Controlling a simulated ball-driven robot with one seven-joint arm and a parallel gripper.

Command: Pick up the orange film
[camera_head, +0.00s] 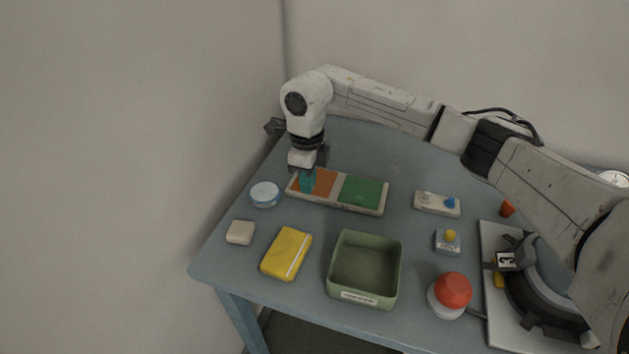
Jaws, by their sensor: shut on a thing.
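The orange film (325,183) lies flat in the left part of a pale tray (337,202), beside a green film (362,191) in the right part. The fingers look closed together at the film's surface. Their tips hide part of the film, so the exact grip is hard to see. The film looks level with the tray.
A white round tub (265,194), a beige block (240,232) and a yellow pack (286,254) stand left and front. An olive bin (364,267) is in front of the tray. A red-topped button (453,291) and small switch boxes (437,204) stand right. The table behind the tray is clear.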

